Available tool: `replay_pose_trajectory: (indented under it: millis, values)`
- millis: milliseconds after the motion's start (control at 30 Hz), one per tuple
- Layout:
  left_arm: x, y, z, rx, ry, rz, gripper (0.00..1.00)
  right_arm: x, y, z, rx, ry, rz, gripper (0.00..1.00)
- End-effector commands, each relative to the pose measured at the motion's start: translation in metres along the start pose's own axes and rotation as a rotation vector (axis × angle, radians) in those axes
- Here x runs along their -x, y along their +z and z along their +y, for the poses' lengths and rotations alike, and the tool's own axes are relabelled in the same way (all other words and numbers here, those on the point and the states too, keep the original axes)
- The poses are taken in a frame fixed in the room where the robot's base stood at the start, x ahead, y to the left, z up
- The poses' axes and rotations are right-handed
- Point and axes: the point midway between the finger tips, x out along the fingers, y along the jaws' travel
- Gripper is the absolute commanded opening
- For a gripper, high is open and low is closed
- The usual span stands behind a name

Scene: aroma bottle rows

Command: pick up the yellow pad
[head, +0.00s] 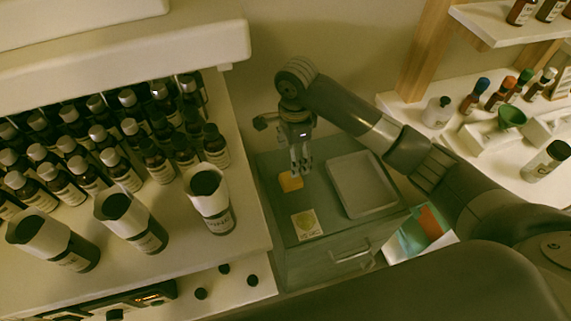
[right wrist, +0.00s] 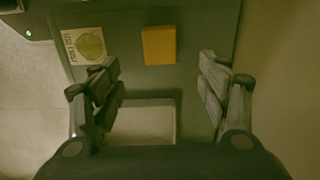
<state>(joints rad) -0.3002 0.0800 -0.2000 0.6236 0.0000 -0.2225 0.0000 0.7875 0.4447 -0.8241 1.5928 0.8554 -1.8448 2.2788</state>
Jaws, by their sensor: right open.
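The yellow pad (head: 290,182) lies flat on the top of a grey-green cabinet (head: 290,232). It shows as an orange-yellow square in the right wrist view (right wrist: 159,45). My right gripper (head: 301,168) points down above the cabinet top, close to the pad in the head view. In the right wrist view, my right gripper (right wrist: 160,78) has its fingers wide apart with nothing between them. There the pad lies beyond the fingertips, between the lines of the two fingers. My left gripper is not in view.
A pale tray (head: 336,190) lies right of the pad on the cabinet. A card with a yellow-green round print (head: 307,224) lies in front of it. White shelves (head: 452,150) with bottles are right.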

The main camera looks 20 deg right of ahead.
Motion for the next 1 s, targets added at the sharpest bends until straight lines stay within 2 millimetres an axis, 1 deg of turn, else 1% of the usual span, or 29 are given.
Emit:
replay_pose_trajectory:
  millis: [67, 300, 400, 567, 800, 900, 1000]
  values:
    - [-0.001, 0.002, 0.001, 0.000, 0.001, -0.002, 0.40, -0.005, -0.001, 0.000, -0.004, 0.004, 0.002, 0.69]
    - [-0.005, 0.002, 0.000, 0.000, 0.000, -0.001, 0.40, -0.042, -0.001, 0.001, -0.006, 0.005, 0.003, 0.69]
    - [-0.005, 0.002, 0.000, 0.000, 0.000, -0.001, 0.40, -0.052, 0.000, 0.001, -0.006, 0.003, 0.002, 0.69]
    - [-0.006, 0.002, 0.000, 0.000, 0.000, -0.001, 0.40, -0.063, 0.001, 0.001, -0.005, 0.003, 0.002, 0.69]
    - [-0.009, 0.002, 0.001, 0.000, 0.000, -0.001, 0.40, -0.099, 0.004, 0.004, -0.005, 0.003, 0.003, 0.69]
    - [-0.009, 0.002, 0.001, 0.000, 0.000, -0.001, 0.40, -0.106, 0.005, 0.004, -0.004, 0.002, 0.003, 0.69]
    - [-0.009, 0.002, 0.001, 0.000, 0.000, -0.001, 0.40, -0.109, 0.005, 0.003, -0.004, 0.001, 0.002, 0.69]
